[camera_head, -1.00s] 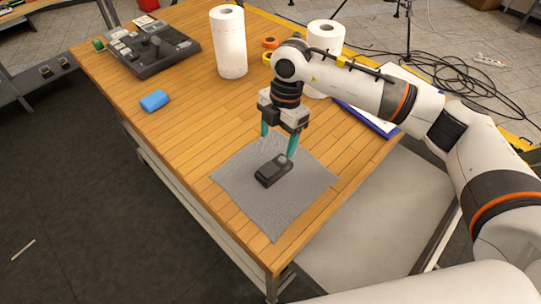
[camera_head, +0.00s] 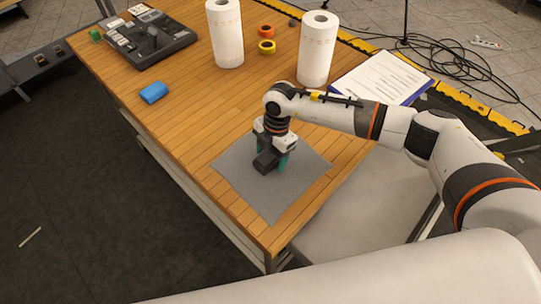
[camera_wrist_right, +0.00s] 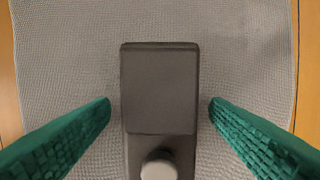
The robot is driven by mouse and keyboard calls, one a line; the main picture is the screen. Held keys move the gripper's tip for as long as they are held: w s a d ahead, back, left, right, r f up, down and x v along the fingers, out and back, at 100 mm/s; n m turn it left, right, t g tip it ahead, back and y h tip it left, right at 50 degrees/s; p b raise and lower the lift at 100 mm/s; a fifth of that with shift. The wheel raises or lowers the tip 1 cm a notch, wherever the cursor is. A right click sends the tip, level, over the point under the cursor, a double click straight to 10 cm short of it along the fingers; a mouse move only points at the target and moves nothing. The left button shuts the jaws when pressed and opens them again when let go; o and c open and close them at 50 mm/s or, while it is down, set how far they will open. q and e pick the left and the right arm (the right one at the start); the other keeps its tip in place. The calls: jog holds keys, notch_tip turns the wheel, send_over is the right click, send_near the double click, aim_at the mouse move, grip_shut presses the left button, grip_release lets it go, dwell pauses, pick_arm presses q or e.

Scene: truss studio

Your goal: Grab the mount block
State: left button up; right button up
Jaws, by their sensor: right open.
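The mount block is a dark grey block (camera_wrist_right: 160,90) with a light round knob, lying on a grey cloth (camera_head: 272,198) on the wooden table. In the head view the block (camera_head: 266,161) is partly hidden by my gripper. My right gripper (camera_head: 271,166) is down over it. In the right wrist view the green fingers of the right gripper (camera_wrist_right: 160,108) are open, one on each side of the block, with a gap of cloth between each finger and the block. My left gripper is not in view.
A blue block (camera_head: 154,93) lies on the left of the table. Two paper rolls (camera_head: 225,35), tape rolls (camera_head: 266,46), a clipboard (camera_head: 382,78) and a dark control panel (camera_head: 147,40) stand farther back. The table's front edge is close to the cloth.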

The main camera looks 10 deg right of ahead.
jog(key=c, duration=1.1)
